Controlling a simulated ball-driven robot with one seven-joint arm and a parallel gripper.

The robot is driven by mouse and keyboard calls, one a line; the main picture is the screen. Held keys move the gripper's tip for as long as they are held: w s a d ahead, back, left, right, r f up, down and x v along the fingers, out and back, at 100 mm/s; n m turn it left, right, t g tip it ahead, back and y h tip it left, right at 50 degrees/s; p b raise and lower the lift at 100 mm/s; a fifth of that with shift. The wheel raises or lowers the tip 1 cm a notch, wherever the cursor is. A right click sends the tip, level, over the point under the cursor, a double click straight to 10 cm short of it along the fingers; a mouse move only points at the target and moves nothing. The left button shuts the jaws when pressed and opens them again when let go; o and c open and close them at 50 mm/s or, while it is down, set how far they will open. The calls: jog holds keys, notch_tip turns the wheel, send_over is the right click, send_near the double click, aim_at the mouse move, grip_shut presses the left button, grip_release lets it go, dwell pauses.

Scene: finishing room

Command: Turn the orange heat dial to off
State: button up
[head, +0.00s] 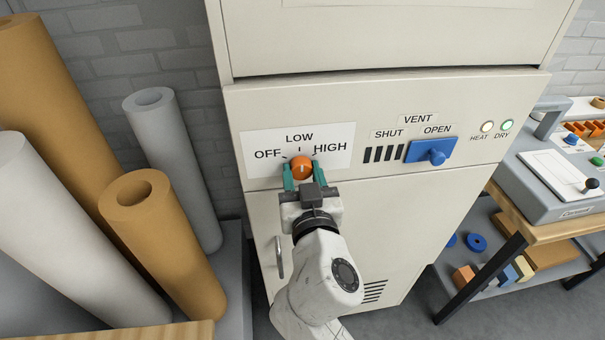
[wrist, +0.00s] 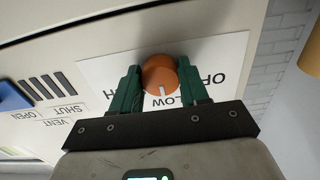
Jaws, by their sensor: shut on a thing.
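The orange heat dial (head: 301,167) is on the white label plate of the cream cabinet (head: 385,110), with OFF at its left, LOW above and HIGH at its right. Its white mark points up, about at LOW. The dial also shows in the wrist view (wrist: 160,75), where the label is upside down and the mark points down towards LOW. My gripper (head: 303,172) is shut on the dial, with one teal finger on each side of it. The fingers hide part of the label in the wrist view.
A blue vent slider (head: 432,151) sits at OPEN, right of the dial. The HEAT lamp (head: 487,127) is pale yellow and the DRY lamp (head: 507,125) greenish. Tall rolls (head: 150,215) stand at the left. A workbench (head: 545,232) is at the right.

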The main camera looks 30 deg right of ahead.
jog(key=c, duration=0.3)
jog(key=shift+n, duration=0.3)
jog(key=n, duration=0.5)
jog(key=shift+r, duration=0.1)
jog(key=n+p, duration=0.2)
jog(key=n, duration=0.4)
jog(key=shift+n, duration=0.3)
dwell(0.3)
jog(key=o, duration=1.1)
jog(key=shift+c, duration=0.2)
jog(key=shift+s, duration=0.15)
